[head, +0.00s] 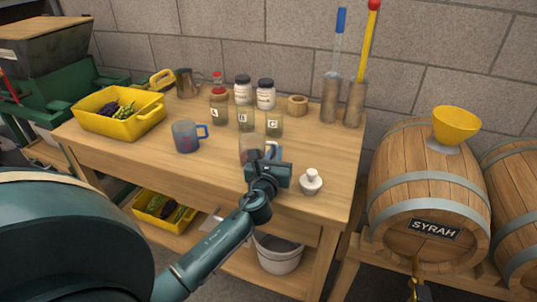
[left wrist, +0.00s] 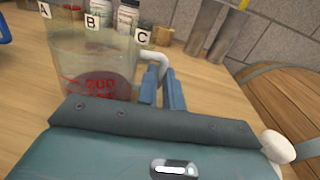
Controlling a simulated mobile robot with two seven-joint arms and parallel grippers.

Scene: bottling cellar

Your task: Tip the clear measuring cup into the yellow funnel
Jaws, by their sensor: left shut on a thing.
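The clear measuring cup (head: 251,150) is upright at the front of the wooden table. In the left wrist view the cup (left wrist: 100,62) has red markings, dark red liquid low inside and a pale handle (left wrist: 158,58). My left gripper (head: 270,157) is shut on this handle, its fingers (left wrist: 162,90) on either side of it. I cannot tell whether the cup's base touches the table. The yellow funnel (head: 456,126) sits on top of the barrel marked SYRAH (head: 425,195), right of the table and well apart from the cup. My right gripper is not in view.
A blue-handled jug (head: 185,137) stands left of the cup; labelled jars (head: 246,118) stand behind it. A white stopper-like object (head: 311,181) is close to the right of my gripper. Tall cylinders (head: 354,103) with rods stand at the table's back right corner.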

